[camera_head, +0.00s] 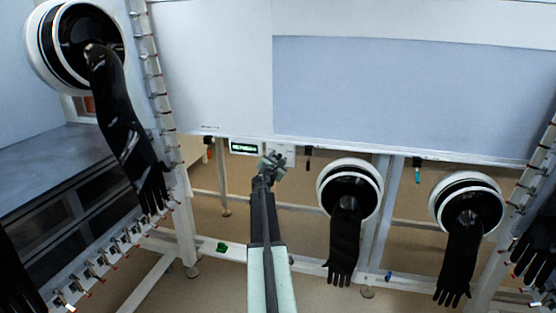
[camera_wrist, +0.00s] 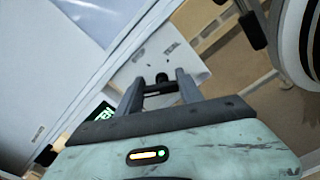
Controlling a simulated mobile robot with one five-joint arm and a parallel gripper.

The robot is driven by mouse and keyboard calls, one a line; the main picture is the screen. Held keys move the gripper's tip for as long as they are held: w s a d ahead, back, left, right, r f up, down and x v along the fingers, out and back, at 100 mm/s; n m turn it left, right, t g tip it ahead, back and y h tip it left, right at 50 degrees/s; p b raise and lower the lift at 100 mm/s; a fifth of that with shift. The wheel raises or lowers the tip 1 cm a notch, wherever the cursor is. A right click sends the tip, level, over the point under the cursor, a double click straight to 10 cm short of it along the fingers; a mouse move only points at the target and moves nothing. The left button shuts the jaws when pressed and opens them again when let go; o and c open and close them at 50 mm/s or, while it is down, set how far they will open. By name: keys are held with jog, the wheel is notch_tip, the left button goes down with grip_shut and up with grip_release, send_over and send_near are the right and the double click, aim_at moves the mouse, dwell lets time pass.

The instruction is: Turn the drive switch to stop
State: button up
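A white switch box (camera_wrist: 178,62) hangs under the cabinet's front edge, with a small black knob (camera_wrist: 162,78) on its face. I take this knob for the drive switch. The box (camera_head: 290,152) also shows in the head view, partly behind my gripper (camera_head: 272,158). In the wrist view my gripper (camera_wrist: 160,80) is open, its two grey fingers apart. The knob appears in the gap near the fingertips. I cannot tell whether the fingers touch it. The knob's pointer direction is too small to read.
A green-lit display (camera_head: 244,147) sits just left of the box. Glove ports with hanging black gloves (camera_head: 344,240) and (camera_head: 460,255) stand to the right, another large port (camera_head: 75,45) at the upper left. The grey cabinet front (camera_head: 400,90) is above.

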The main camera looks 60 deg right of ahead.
jog(key=shift+m, duration=0.3)
jog(key=shift+s+d+m, duration=0.15)
jog(key=shift+m, duration=2.45)
jog(key=o, duration=1.4)
